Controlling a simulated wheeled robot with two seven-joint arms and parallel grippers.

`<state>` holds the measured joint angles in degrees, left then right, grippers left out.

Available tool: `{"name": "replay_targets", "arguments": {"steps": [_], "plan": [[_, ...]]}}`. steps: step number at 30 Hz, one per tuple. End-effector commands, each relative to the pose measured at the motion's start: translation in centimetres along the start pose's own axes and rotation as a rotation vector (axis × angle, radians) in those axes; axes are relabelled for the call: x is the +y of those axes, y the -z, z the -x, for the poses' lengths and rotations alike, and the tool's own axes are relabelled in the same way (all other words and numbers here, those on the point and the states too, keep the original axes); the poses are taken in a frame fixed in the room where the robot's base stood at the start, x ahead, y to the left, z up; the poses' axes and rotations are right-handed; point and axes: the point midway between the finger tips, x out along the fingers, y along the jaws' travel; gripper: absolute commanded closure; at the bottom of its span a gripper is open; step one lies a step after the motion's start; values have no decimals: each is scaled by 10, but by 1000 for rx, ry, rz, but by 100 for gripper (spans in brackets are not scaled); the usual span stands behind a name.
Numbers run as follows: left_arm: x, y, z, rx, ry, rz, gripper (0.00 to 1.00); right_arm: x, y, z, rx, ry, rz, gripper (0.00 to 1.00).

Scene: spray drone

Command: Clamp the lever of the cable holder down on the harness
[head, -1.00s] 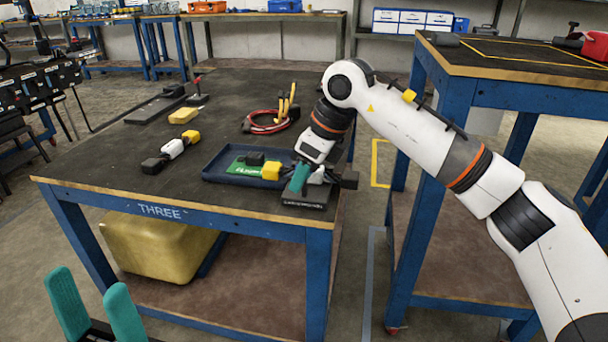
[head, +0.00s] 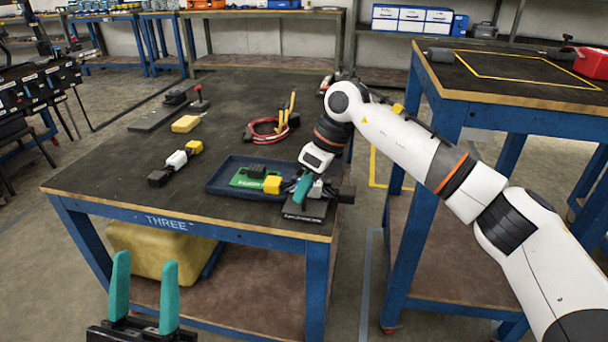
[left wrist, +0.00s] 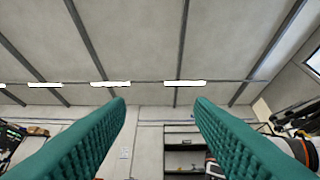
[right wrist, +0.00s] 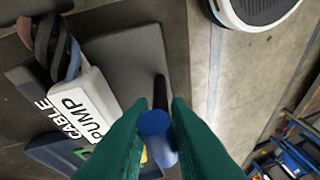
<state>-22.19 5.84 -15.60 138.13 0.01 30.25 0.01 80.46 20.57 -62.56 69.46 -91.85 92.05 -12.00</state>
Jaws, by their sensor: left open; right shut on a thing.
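The cable holder (head: 306,210) is a flat dark plate at the front right of the near table. It shows in the right wrist view as a grey plate (right wrist: 127,58). My right gripper (head: 303,188) is over the holder. Its green fingers (right wrist: 158,135) are shut on a blue grip (right wrist: 156,125), apparently the lever's, with a black rod beyond it. The lever's seat is hidden. My left gripper (head: 145,262) is open and empty in front of the table.
A blue tray (head: 214,185) with a green board (head: 245,180) and yellow block (head: 272,184) sits left of the holder. Red cable (head: 262,135), a yellow block (head: 185,124) and a white connector (head: 177,160) lie farther off. Another table (head: 450,90) stands at right.

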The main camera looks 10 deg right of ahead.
Motion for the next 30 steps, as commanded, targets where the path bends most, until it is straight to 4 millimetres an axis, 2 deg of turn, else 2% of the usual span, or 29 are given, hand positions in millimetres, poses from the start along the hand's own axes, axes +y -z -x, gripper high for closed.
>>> {"name": "replay_targets", "arguments": {"steps": [5,14,21,30], "plan": [[5,34,-3,244,-8,-14,51,3,2,3,-5,39,-21,100],[14,88,23,656,-27,-31,51,6,2,2,-19,103,-48,100],[23,117,62,984,-47,-41,51,10,3,1,-32,158,-71,100],[31,130,122,1363,-75,-47,51,14,3,0,-49,243,-107,100]]}}
